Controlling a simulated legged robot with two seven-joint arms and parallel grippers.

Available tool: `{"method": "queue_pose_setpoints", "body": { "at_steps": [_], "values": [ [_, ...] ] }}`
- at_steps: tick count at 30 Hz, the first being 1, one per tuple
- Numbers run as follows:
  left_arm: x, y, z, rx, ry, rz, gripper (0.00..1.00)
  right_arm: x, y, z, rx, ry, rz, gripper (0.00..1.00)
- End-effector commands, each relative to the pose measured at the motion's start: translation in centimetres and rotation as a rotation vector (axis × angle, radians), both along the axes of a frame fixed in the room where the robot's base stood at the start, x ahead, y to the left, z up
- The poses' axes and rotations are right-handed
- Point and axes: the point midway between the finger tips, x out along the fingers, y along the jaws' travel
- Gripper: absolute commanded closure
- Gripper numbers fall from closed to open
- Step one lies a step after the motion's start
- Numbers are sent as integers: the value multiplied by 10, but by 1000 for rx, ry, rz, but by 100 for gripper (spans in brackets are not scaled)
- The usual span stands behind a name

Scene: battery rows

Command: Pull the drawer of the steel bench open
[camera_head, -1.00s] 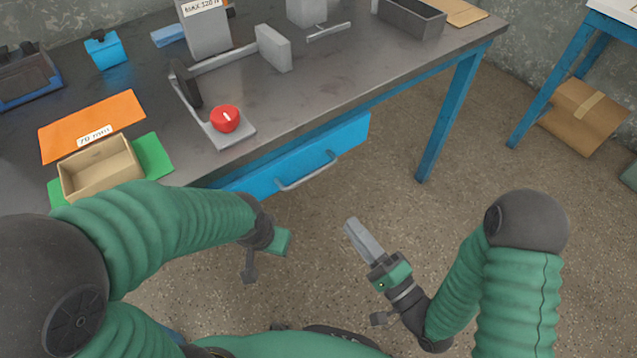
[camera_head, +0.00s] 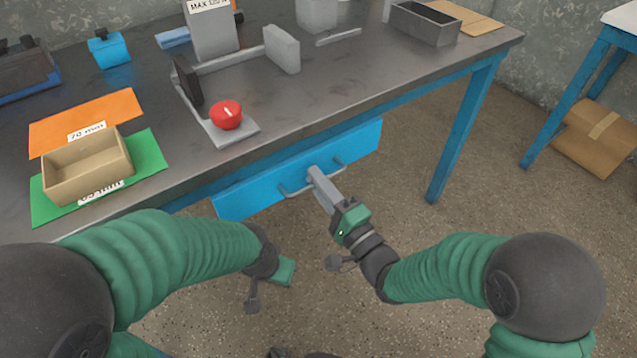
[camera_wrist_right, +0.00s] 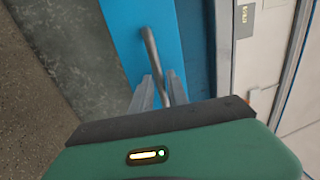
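The steel bench (camera_head: 300,98) has a blue drawer (camera_head: 245,197) under its front edge, with a grey bar handle (camera_head: 290,192). The drawer front looks close under the bench top; no inside shows. My right gripper (camera_head: 316,178) is at the middle of the handle. In the right wrist view, the handle bar (camera_wrist_right: 150,48) runs between the two fingers (camera_wrist_right: 160,82), which look closed on it, against the blue drawer front (camera_wrist_right: 125,35). My left gripper (camera_head: 285,271) is low, left of the handle and apart from it; its fingers are not clear.
On the bench are a fixture with a red knob (camera_head: 227,115), a cardboard tray (camera_head: 85,168) on a green mat (camera_head: 152,160), an orange mat (camera_head: 60,128) and a grey bin (camera_head: 425,22). A blue bench leg (camera_head: 465,130) stands right. The floor in front is clear.

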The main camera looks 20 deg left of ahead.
Motion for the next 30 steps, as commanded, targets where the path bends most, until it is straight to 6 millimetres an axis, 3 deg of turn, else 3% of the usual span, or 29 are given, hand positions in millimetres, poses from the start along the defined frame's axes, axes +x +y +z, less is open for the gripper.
{"method": "queue_pose_setpoints", "body": {
  "at_steps": [2, 6, 30],
  "values": [
    [0, 0, 0, 0, 0, 0, 64, 0, 0, 0, 0, 0, 0, 82],
    [0, 0, 0, 0, 0, 0, 64, 0, 0, 0, -1, 0, 0, 100],
    [0, 0, 0, 0, 0, 0, 64, 0, -1, -3, -5, 5, 0, 100]
  ]
}}
